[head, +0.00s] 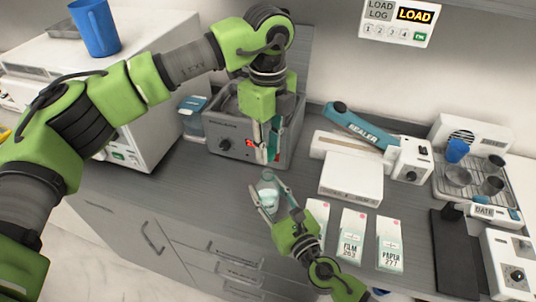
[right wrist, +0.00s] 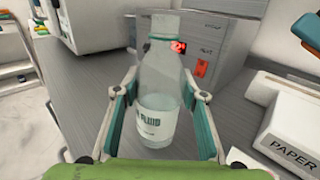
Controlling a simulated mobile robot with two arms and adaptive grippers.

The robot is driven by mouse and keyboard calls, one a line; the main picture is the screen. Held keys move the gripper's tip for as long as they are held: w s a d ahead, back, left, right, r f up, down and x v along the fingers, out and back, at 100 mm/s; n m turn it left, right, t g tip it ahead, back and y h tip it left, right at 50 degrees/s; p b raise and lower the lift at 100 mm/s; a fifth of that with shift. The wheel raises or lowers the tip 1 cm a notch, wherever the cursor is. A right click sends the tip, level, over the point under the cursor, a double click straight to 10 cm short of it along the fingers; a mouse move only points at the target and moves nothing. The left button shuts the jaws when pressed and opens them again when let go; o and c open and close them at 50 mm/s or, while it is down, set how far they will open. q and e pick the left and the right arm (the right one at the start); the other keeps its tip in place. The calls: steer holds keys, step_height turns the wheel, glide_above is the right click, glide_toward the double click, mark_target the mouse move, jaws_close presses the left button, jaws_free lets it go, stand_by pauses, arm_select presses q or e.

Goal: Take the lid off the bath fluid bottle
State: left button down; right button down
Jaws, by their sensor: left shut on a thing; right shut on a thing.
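The bath fluid bottle (head: 268,193) is clear with a white label and stands upright in front of the bath unit. It is large in the right wrist view (right wrist: 160,85), where its neck and pale top show. My right gripper (head: 270,204) is shut around the bottle's body, one finger on each side. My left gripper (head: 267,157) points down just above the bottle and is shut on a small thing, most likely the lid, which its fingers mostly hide. In the right wrist view no left finger shows at the bottle's top.
The grey bath unit (head: 224,141) with a red display stands right behind the bottle. A blue-lidded container (head: 191,122) stands left of the bath. Bare counter (head: 190,185) lies left of the bottle.

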steer(key=c, duration=1.2)
jaws_free()
steer(key=shift+s, duration=0.1)
